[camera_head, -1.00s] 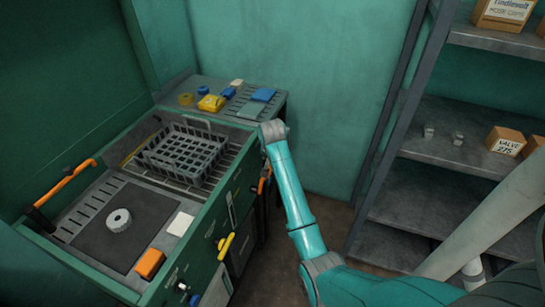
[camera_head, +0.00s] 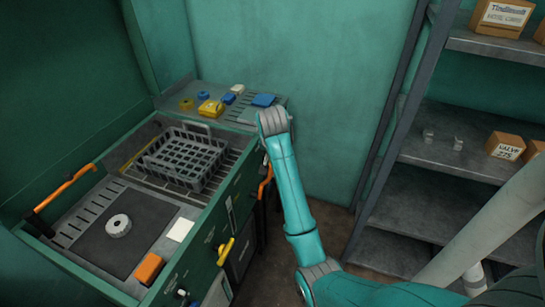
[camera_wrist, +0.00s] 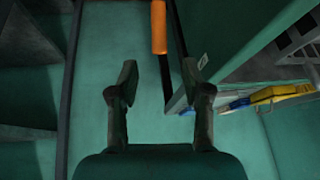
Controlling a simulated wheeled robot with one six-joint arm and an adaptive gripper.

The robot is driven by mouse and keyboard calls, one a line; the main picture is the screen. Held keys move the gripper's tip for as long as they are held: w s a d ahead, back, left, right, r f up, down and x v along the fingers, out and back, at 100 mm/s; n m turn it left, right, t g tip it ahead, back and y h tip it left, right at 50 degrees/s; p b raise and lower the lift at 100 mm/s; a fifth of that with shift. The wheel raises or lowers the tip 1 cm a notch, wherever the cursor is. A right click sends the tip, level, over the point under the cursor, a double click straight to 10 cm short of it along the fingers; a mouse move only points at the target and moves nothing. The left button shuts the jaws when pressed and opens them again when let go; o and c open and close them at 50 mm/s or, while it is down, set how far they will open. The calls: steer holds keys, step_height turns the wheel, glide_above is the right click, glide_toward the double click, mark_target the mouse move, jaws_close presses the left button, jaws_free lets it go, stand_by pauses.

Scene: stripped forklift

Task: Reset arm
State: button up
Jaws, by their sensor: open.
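My gripper (camera_wrist: 163,78) shows in the wrist view with its two dark fingers spread apart and nothing between them. Past the fingers is a teal surface, with an orange bar (camera_wrist: 158,27) at the top. In the head view my teal arm rises from the bottom right to a grey joint beside the back right corner of the green workbench (camera_head: 232,185).
On the bench are a grey wire basket (camera_head: 186,158), a grey disc (camera_head: 118,225), an orange block (camera_head: 149,268) and an orange handle (camera_head: 66,187). Small blue and yellow items lie at the back. A grey shelf rack (camera_head: 450,160) with boxes (camera_head: 505,145) stands right.

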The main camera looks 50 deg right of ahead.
steer(key=shift+s+a+r, duration=0.2)
steer(key=shift+a+r, duration=0.05)
steer(key=shift+r, duration=0.3)
steer(key=s+a+f+n+t, duration=0.2)
steer(key=s+a+f+n, duration=0.15)
steer(key=a+f, duration=0.5)
steer(key=s+a+f+n+t, duration=0.2)
steer(key=s+a+f, duration=0.3)
steer(key=a+f, duration=0.3)
steer(key=s+a+f+n+t+y, duration=0.2)
steer(key=s+a+n+t, duration=0.1)
steer(key=s+a, duration=0.75)
steer(key=s+a+r+n+t+y, duration=0.1)
steer(key=s+a+r+n+t, duration=0.1)
steer(key=s+r, duration=0.5)
steer(key=s+a+r+n+t+y, duration=0.1)
steer(key=s+a+r, duration=0.3)
steer(key=s, duration=1.1)
step_height(320, 180, up, 3)
steer(key=shift+s+a+r+n+t, duration=0.15)
steer(key=shift+s+r+n+t, duration=0.05)
steer(key=shift+n+t, duration=0.3)
